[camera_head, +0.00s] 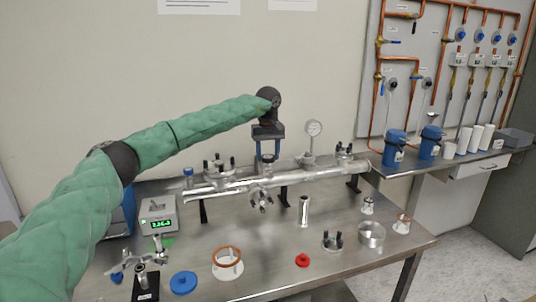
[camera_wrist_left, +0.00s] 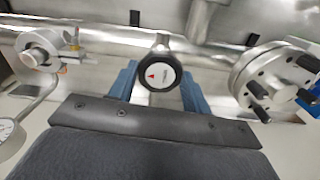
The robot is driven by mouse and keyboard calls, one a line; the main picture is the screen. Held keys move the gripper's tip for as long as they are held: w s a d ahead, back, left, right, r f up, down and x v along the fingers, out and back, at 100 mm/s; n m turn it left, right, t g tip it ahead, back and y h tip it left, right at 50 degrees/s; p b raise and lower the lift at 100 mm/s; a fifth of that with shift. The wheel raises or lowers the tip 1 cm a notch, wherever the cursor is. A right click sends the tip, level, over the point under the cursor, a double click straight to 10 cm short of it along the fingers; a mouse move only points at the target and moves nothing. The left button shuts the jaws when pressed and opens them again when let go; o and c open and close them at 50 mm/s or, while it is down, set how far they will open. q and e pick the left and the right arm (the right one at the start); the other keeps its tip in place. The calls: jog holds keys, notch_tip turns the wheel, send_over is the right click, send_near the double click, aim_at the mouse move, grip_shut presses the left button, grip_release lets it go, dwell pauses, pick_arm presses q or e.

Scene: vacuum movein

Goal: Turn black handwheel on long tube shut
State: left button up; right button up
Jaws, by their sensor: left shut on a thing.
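The long metal tube (camera_head: 320,174) lies level across stands on the steel table. In the left wrist view, the tube (camera_wrist_left: 105,40) runs along the top, and the black handwheel (camera_wrist_left: 157,88) faces me with a pale round centre and a red mark. My left gripper (camera_head: 268,158) reaches down to the tube from above. Its blue fingers (camera_wrist_left: 158,85) sit on either side of the handwheel and are shut on it. In the head view the gripper mostly hides the wheel. My right gripper is in neither view.
A round gauge (camera_head: 314,128) stands on the tube right of my gripper. A flange with black knobs (camera_head: 219,167) is to its left. A scale (camera_head: 158,214), blue cap (camera_head: 183,283), red cap (camera_head: 302,260) and several metal fittings stand on the table in front.

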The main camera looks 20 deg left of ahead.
pick_arm(q)
jog(key=shift+w+r+m, duration=0.1)
jog(key=shift+r+m, duration=0.1)
jog(key=shift+m, duration=0.5)
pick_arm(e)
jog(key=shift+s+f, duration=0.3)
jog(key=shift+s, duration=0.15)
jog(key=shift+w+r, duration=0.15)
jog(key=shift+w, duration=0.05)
pick_arm(q)
jog(key=o, duration=0.8)
jog(key=shift+o, duration=0.8)
jog(key=shift+f, duration=0.15)
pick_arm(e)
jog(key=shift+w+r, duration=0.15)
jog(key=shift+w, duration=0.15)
